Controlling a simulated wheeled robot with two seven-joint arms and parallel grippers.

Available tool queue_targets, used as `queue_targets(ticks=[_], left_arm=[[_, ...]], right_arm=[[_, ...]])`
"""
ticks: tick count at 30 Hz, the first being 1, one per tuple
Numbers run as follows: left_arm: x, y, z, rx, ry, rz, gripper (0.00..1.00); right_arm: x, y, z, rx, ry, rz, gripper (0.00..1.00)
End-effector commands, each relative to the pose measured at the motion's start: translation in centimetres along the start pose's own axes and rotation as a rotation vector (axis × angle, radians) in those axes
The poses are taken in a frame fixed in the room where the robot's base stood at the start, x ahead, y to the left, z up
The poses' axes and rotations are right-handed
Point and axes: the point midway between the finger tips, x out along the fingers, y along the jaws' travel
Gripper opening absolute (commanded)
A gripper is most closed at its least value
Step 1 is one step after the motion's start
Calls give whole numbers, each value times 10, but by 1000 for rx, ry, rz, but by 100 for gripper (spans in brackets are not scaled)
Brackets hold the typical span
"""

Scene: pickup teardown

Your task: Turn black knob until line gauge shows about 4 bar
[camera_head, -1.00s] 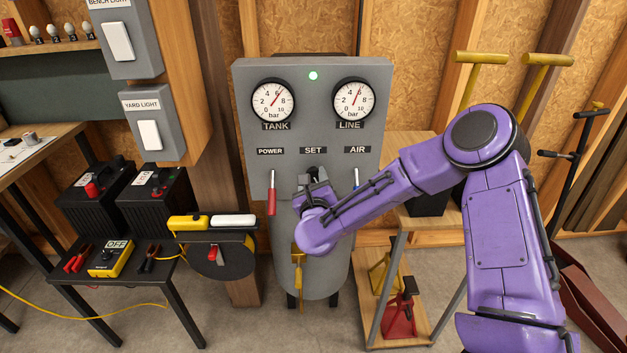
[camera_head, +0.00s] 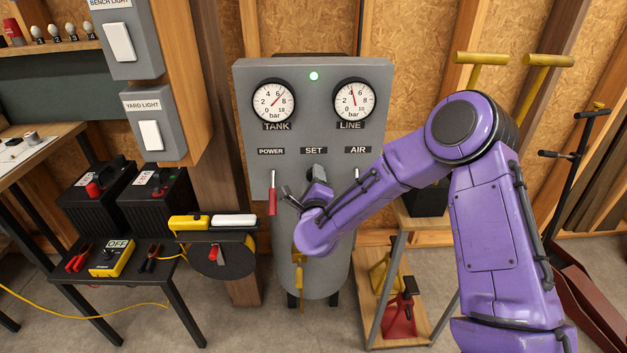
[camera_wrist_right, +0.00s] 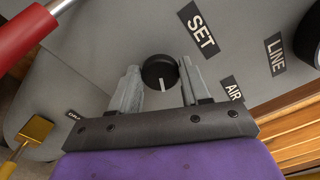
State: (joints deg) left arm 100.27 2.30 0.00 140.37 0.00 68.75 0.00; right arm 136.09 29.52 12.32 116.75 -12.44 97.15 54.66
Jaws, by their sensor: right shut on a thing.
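The black knob (camera_wrist_right: 159,71) sits under the SET label on the grey panel (camera_head: 313,129). In the right wrist view it shows between my fingers, with a white line on its face. My right gripper (camera_wrist_right: 157,82) is shut on the knob, and in the head view the gripper (camera_head: 317,183) mostly hides it. The LINE gauge (camera_head: 354,98) is at the panel's upper right, and its needle points just left of straight up, between 4 and 6, nearer 4. My left gripper is not in view.
The TANK gauge (camera_head: 273,101) reads about 6 to 7. A red-handled POWER lever (camera_head: 272,200) hangs left of the knob, and the AIR lever (camera_head: 357,174) is to its right. A green light (camera_head: 314,76) glows above. A yellow handle (camera_head: 299,275) hangs below.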

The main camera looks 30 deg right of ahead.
Motion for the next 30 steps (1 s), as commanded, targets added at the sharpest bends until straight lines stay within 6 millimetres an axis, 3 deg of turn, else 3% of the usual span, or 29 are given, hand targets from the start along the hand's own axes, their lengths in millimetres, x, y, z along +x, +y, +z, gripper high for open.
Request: queue_targets(ticks=[15,16,18,26,30], left_arm=[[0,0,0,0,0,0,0],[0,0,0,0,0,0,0],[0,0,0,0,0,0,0],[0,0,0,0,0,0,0],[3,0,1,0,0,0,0]], right_arm=[[0,1,-1,-25,1,2,16],[0,1,-1,-25,1,2,50],[0,1,-1,-24,1,2,70],[0,0,0,-23,0,1,70],[-14,1,0,-23,-2,2,70]])
